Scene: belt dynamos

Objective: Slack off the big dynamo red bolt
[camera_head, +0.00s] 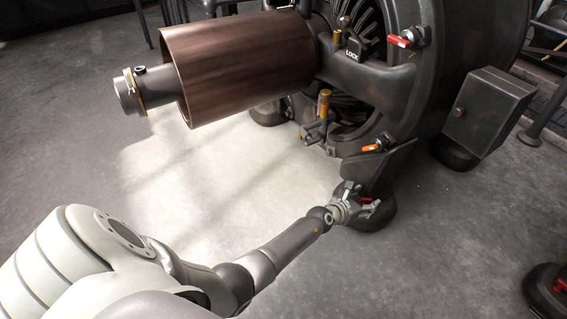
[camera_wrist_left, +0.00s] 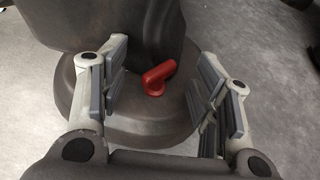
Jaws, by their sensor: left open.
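The red bolt (camera_wrist_left: 158,77) is a bent red handle standing on the round dark foot (camera_wrist_left: 130,125) of the big dynamo. In the head view the big dynamo (camera_head: 400,85) is a large dark machine, and a bit of red shows at its foot by my gripper. My left gripper (camera_head: 360,202) is low at that foot. In the left wrist view my left gripper (camera_wrist_left: 160,85) is open, with one finger pad on each side of the red bolt and clear gaps to both. My right gripper is not in view.
A brown drum (camera_head: 240,65) juts left from the dynamo. Another red handle (camera_head: 400,41) and an orange handle (camera_head: 372,147) sit higher on it. A grey box (camera_head: 488,110) is at its right. Another dark foot (camera_head: 548,290) stands lower right. The floor in front is clear.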

